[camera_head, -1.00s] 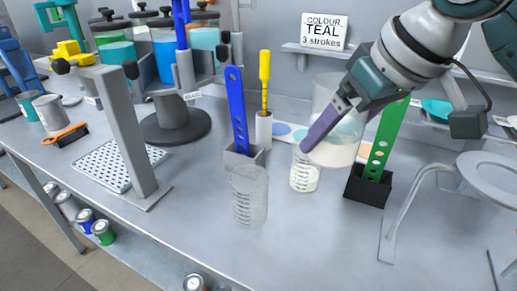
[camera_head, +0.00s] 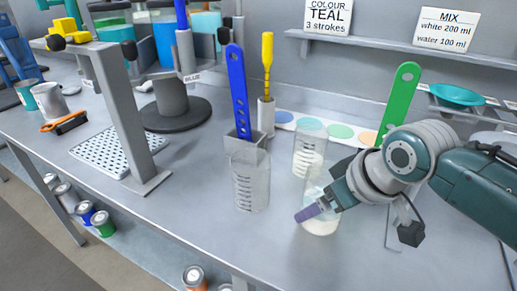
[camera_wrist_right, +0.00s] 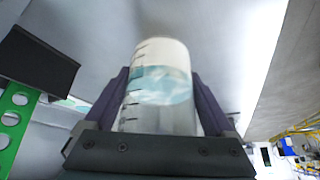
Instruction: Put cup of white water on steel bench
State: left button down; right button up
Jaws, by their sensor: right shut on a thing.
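My right gripper (camera_head: 318,210) is shut on a clear graduated cup (camera_head: 322,226) with whitish liquid in its lower part. The cup is upright, low over the front middle of the steel bench (camera_head: 200,225); I cannot tell whether its base touches the bench. In the right wrist view the cup (camera_wrist_right: 158,90) sits between the two purple fingers (camera_wrist_right: 160,110). A second clear cup (camera_head: 309,148) with white contents stands just behind it. A third, empty-looking cup (camera_head: 250,183) stands to the left. My left gripper is not in view.
A blue perforated paddle (camera_head: 238,95), a yellow tool (camera_head: 267,60) and a green paddle (camera_head: 402,95) stand behind the cups. A grey post (camera_head: 125,115) and perforated tray (camera_head: 100,160) are at left. A teal dish (camera_head: 456,95) is at back right. The front bench is clear.

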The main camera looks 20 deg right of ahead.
jog(key=shift+f, duration=0.6)
jog(key=shift+f, duration=0.2)
jog(key=o, duration=1.5)
jog(key=shift+s+r, duration=0.1)
jog(key=shift+r, duration=0.45)
jog(key=a+p+v, duration=0.1)
jog(key=p+v, duration=0.3)
jog(key=v, duration=0.7)
jog(key=s+a, duration=0.2)
jog(key=s, duration=0.3)
jog(key=s+a+r+g, duration=0.1)
jog(key=s+a, duration=0.1)
jog(key=s, duration=0.3)
jog(key=s+a+g, duration=0.1)
jog(key=s+a, duration=0.1)
jog(key=s, duration=0.3)
jog(key=shift+s+r+n+h, duration=0.1)
jog(key=shift+r+n+h, duration=0.2)
